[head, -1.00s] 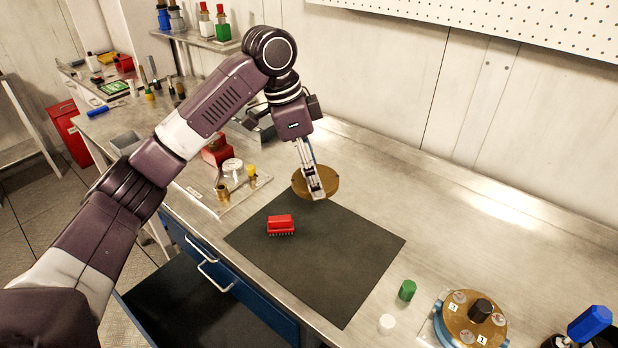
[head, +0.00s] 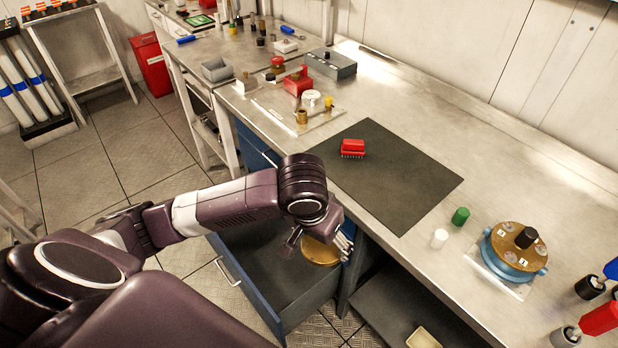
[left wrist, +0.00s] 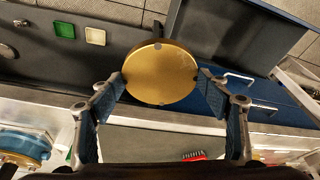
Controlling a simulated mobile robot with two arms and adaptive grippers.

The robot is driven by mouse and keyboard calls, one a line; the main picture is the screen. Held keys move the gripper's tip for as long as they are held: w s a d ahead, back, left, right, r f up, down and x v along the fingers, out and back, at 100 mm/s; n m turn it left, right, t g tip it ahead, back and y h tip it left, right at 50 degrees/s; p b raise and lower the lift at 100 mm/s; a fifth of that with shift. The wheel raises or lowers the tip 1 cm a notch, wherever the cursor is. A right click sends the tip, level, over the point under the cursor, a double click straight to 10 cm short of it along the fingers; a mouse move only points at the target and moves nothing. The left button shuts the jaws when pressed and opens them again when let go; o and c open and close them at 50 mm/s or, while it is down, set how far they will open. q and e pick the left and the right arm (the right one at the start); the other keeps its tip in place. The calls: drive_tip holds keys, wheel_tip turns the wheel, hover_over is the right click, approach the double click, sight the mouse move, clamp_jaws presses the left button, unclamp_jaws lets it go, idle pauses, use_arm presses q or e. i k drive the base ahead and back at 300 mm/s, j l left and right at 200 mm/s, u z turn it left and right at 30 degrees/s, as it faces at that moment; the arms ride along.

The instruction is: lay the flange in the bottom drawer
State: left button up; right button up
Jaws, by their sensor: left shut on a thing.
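The flange (head: 321,252) is a round brass-coloured disc. My left gripper (head: 338,248) is shut on it and holds it over the right part of the open bottom drawer (head: 262,252), beside the bench front. In the left wrist view the flange (left wrist: 160,74) sits between the two fingertips (left wrist: 160,82), one on each side of its rim. The drawer has a dark floor, blue sides and a pale handle, and its visible floor looks empty. My arm hides part of the drawer. My right gripper is in neither view.
A dark mat (head: 395,185) with a red brush (head: 353,148) lies on the bench. A green cap (head: 460,216), a white cap (head: 439,238) and a brass-topped blue housing (head: 513,252) stand at right. A lower shelf (head: 390,305) is right of the drawer.

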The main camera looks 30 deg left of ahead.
sight(257, 270)
drive_tip(key=j, duration=1.05)
drive_tip(key=i+j, duration=0.15)
drive_tip(key=j, duration=2)
drive_tip(key=j+z, duration=0.8)
drive_tip(key=z, duration=0.9)
